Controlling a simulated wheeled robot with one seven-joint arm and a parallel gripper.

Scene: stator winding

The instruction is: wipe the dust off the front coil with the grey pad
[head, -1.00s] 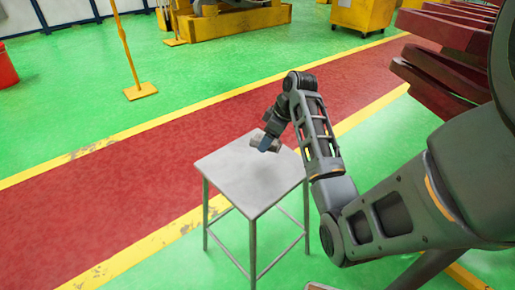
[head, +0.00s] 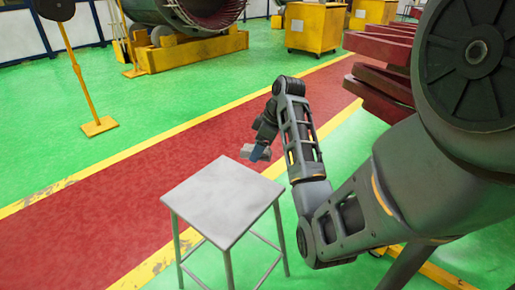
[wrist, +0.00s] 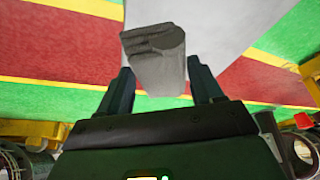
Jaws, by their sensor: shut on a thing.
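My gripper (head: 259,153) is shut on the grey pad (head: 247,151), seen near the stool's far right corner in the head view. In the wrist view the pad (wrist: 158,62) is a light grey block with a rounded end, held between the two dark fingers (wrist: 162,88). Several dark red coils (head: 385,80) are stacked at the right in the head view, partly hidden behind my arm. My gripper is left of them and apart from them. Which one is the front coil, and any dust on it, I cannot tell.
A light grey square stool (head: 222,200) stands in front of me, its top bare. Yellow carts (head: 315,27), a large stator on a yellow stand (head: 195,52) and a yellow post (head: 98,127) stand farther back. The red floor lane (head: 130,170) is clear.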

